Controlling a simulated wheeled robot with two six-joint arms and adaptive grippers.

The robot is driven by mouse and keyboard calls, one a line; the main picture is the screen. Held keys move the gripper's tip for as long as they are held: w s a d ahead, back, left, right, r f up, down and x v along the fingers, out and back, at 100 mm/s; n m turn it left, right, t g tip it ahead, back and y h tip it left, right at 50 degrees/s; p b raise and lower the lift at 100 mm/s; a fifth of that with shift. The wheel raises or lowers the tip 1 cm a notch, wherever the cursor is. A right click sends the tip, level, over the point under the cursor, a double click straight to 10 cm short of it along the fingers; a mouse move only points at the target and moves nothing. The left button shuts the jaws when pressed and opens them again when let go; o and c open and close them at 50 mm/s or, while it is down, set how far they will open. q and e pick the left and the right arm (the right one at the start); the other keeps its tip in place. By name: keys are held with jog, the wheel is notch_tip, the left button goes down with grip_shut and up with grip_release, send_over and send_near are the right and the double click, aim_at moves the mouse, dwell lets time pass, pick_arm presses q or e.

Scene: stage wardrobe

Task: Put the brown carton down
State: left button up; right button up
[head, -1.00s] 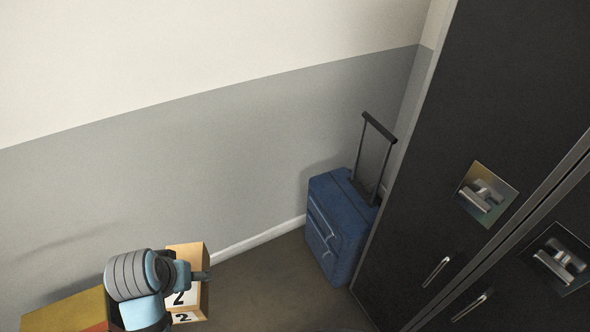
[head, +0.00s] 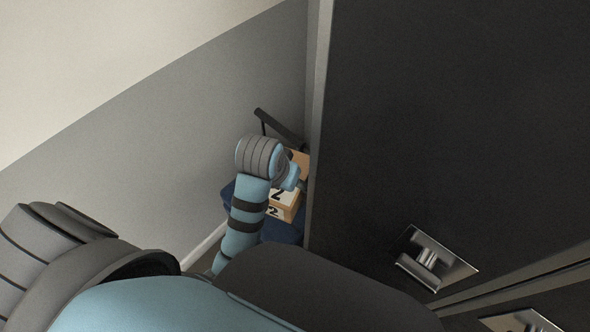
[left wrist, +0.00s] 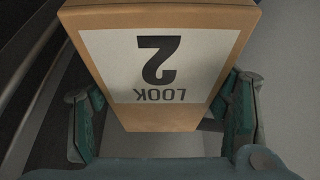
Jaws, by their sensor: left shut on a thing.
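The brown carton (head: 289,201) shows white labels with a black 2 in the head view. It also fills the upper middle of the left wrist view (left wrist: 159,116), where its label reads LOOK 2 upside down. My left gripper (left wrist: 162,108) is shut on the carton, with one finger at each side. In the head view the left gripper (head: 301,184) is partly hidden by its wrist and the locker edge. The carton appears in front of or above the blue suitcase; whether they touch I cannot tell. My right gripper is not in view.
The blue suitcase (head: 230,194) stands by the wall, mostly hidden behind my arm and the carton, its dark handle (head: 278,127) raised. A tall dark locker (head: 440,110) with metal latches is close on the right of the carton. A grey wall (head: 150,160) is on the left.

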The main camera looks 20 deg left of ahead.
pick_arm(q)
jog(key=w+a+f+b, duration=0.5)
jog(key=a+f+b, duration=0.2)
jog(key=a+f, duration=0.55)
jog(key=f+b, duration=0.2)
jog(key=f, duration=0.4)
jog(key=f+b, duration=0.3)
jog(key=f, duration=0.4)
jog(key=a+f+b, duration=0.1)
jog(key=f+b, duration=0.1)
jog(key=f, duration=0.4)
jog(key=shift+f+b, duration=0.2)
jog(key=shift+b, duration=0.2)
jog(key=shift+r, duration=0.15)
jog(key=o, duration=1.4)
